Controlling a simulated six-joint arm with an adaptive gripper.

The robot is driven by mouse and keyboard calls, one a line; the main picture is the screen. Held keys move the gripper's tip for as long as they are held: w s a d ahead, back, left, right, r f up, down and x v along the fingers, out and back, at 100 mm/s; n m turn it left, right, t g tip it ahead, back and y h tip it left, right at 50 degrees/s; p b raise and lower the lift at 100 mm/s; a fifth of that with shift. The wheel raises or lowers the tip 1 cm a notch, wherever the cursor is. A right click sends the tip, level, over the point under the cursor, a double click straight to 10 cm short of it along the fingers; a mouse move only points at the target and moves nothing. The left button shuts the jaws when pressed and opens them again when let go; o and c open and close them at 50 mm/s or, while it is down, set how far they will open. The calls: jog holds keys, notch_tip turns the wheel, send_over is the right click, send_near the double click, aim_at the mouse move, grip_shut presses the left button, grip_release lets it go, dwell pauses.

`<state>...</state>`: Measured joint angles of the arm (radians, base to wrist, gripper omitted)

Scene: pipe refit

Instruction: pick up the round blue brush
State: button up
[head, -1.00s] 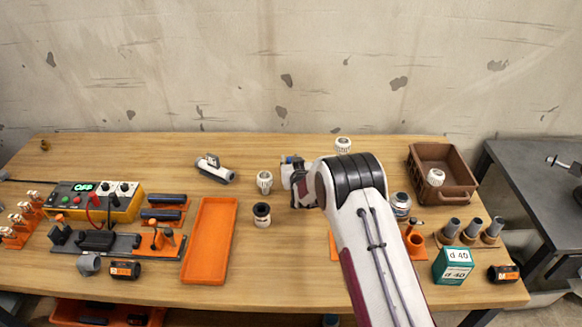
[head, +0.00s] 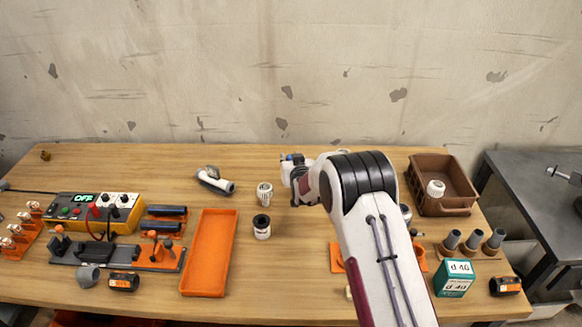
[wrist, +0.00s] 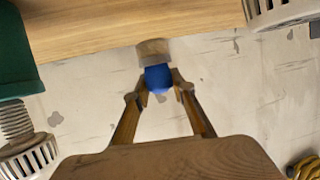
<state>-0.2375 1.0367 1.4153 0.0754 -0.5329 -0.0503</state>
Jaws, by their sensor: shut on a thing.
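The round blue brush (wrist: 158,78) shows in the wrist view between the two fingers of my gripper (wrist: 160,84). It has a rounded blue body and a brownish-grey end pointing up in the picture. The fingers are shut on its sides. In the head view my gripper (head: 299,190) is over the middle of the table, partly hidden by my own arm.
An orange tray (head: 209,253) stands left of centre. A white ridged valve head (head: 265,194) and a dark-topped white fitting (head: 262,227) stand near my gripper. A brown crate (head: 446,208) and green box (head: 455,278) are on the right.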

jog(key=shift+r, duration=2.15)
